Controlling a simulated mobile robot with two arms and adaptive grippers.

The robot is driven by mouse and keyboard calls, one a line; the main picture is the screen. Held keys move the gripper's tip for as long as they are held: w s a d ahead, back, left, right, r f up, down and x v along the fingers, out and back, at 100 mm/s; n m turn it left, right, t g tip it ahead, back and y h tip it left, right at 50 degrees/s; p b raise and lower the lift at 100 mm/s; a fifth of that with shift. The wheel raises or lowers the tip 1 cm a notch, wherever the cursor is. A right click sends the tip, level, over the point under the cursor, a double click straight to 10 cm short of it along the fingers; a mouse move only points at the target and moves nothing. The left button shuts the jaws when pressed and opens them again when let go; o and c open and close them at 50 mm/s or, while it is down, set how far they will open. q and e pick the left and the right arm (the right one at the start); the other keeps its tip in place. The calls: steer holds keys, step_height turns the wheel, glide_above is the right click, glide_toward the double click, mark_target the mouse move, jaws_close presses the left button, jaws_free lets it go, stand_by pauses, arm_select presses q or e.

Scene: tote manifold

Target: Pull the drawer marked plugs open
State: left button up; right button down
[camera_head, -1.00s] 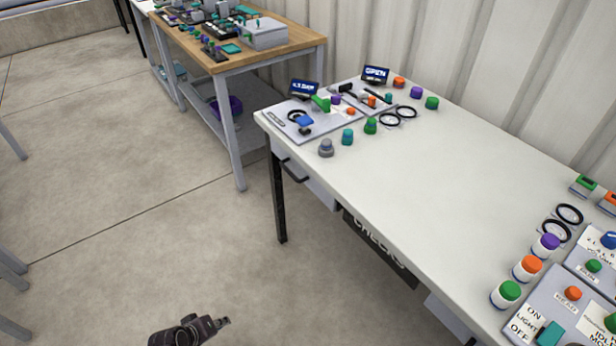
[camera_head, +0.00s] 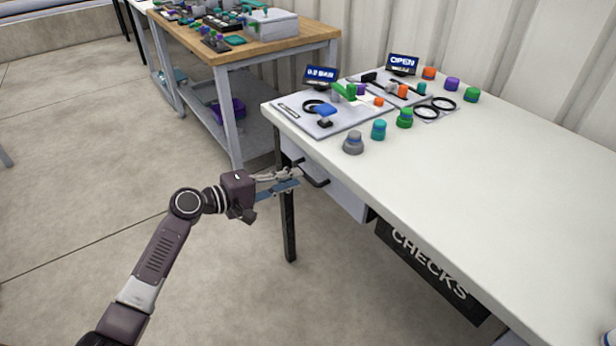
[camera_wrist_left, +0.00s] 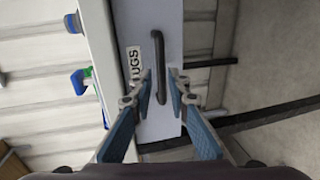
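The drawer marked plugs (camera_head: 345,190) is a light grey front under the near left end of the white table; it looks shut. Its label, partly hidden, reads "UGS" in the left wrist view (camera_wrist_left: 134,62). Its black bar handle (camera_head: 316,180) also shows in the left wrist view (camera_wrist_left: 158,48). My left gripper (camera_head: 294,179) is just in front of the handle. In the left wrist view its two fingers (camera_wrist_left: 160,80) are apart, one on each side of the handle, not closed on it. My right gripper is in neither view.
The white table (camera_head: 480,190) carries knobs, black rings and a switch panel (camera_head: 330,124) above the drawer. A black table leg (camera_head: 289,225) stands close to my left gripper. A wooden-topped bench (camera_head: 225,52) is behind; the floor at left is clear.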

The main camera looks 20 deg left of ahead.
mark_target(306, 174)
arm_select(q)
steer(key=x, duration=0.5)
jaws_close()
steer(key=shift+f, duration=0.1)
